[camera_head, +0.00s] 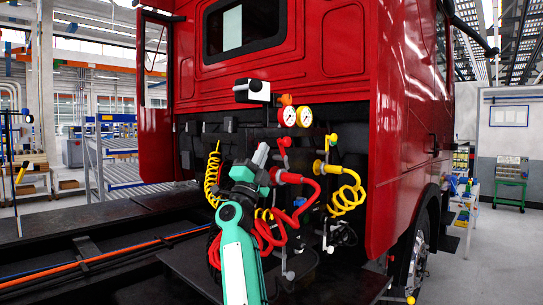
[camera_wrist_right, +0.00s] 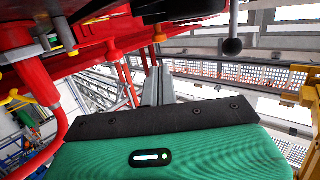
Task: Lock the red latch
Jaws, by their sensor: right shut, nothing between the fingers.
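In the head view, a small red latch (camera_head: 284,142) sits above the red hose coupling (camera_head: 287,177) on the dark panel behind the red cab. My right gripper (camera_head: 262,152) is just left of the latch, pointing up, with its grey fingers together and empty. The picture does not settle whether it touches anything. In the right wrist view the shut fingers (camera_wrist_right: 158,86) show beyond the green gripper body, with red fittings (camera_wrist_right: 112,50) to their left. I cannot tell which of these is the latch. My left gripper is not in view.
Coiled red hose (camera_head: 268,235) hangs close to my right arm. Yellow coiled hoses (camera_head: 347,197) hang on both sides. Two round gauges (camera_head: 304,117) and a white-topped box (camera_head: 253,90) sit above. A grey ball-ended rod (camera_wrist_right: 232,46) shows in the wrist view.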

